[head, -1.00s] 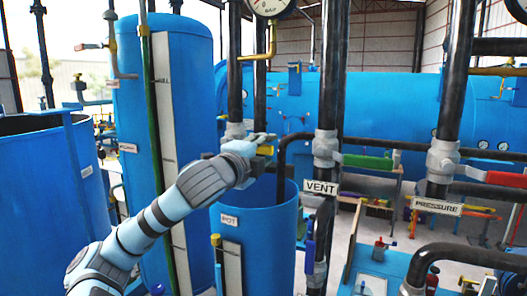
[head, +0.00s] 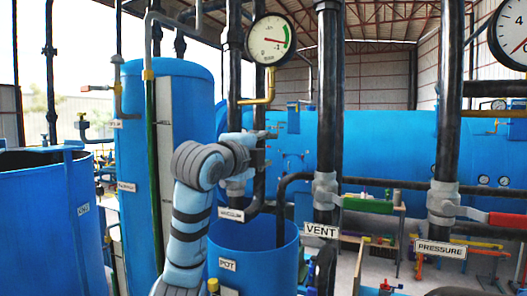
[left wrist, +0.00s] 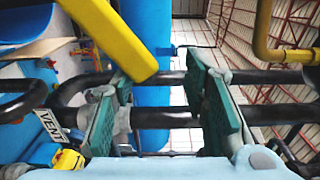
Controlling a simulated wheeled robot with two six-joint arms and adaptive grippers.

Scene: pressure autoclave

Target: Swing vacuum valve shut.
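The vacuum valve sits on the dark vertical pipe above the plate reading VACUUM (head: 231,214). Its grey body (head: 236,186) shows partly behind my left arm in the head view. Its yellow handle (left wrist: 112,36) slants across the upper left of the left wrist view, with its free end by the upper part of the gap between my fingers. In the head view the handle is hidden behind my gripper. My left gripper (head: 262,147) is at the valve; its two green finger pads (left wrist: 160,102) stand wide apart, with nothing clamped between them. My right gripper is not in view.
A gauge (head: 270,40) hangs above the valve. The vent valve's green handle (head: 368,205) and the pressure valve's red handle (head: 507,219) are to the right. The blue pot (head: 255,256) stands below. Dark pipes crowd close around the gripper.

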